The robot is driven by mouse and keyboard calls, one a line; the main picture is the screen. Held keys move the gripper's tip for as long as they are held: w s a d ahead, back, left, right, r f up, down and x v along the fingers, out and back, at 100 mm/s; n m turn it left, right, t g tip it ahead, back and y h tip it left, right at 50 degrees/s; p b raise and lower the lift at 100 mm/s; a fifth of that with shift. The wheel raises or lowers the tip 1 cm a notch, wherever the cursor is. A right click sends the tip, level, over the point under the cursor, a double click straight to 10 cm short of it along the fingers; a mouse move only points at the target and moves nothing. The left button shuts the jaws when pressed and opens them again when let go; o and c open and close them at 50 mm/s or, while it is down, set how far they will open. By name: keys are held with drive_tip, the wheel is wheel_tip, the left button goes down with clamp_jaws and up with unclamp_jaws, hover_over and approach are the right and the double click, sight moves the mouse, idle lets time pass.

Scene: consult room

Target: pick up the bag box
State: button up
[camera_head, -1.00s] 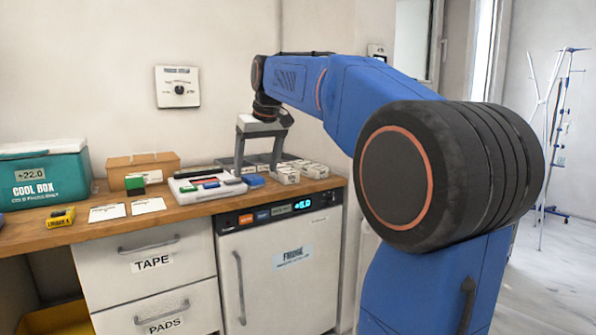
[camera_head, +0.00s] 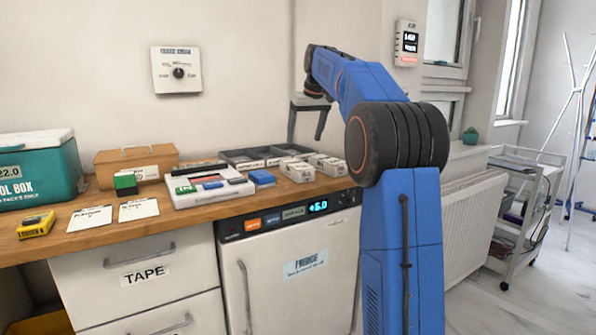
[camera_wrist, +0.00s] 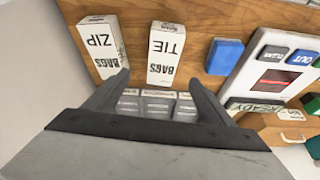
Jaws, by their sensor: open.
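Two white bag boxes lie on the wooden counter in the wrist view: one marked BAGS ZIP (camera_wrist: 100,45) and one marked BAGS TIE (camera_wrist: 165,50). In the head view, small white boxes (camera_head: 298,171) stand at the counter's right end; their print is too small to read. My gripper (camera_head: 306,122) is above and behind them, near the wall, fingers down. In the wrist view my gripper (camera_wrist: 158,80) is open and empty, its fingertips just short of the two boxes in the picture. I cannot tell its height above them.
A dark compartment tray (camera_head: 240,160) holds small boxes behind. A blue block (camera_head: 262,177) and a white panel (camera_head: 185,197) lie left of the boxes. A wooden box (camera_head: 108,172) and teal cool box (camera_head: 38,180) stand further left. A trolley (camera_head: 530,190) stands right.

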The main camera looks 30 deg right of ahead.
sight(297, 163)
drive_tip(key=x, duration=0.8)
drive_tip(key=shift+a, duration=0.1)
drive_tip(key=shift+w+a+x, duration=0.1)
drive_tip(key=shift+x, duration=1.25)
drive_tip(key=shift+w+a+x, duration=0.1)
drive_tip(key=shift+x, duration=1.2)
drive_tip(key=shift+r, duration=0.1)
drive_tip(key=c, duration=1.3)
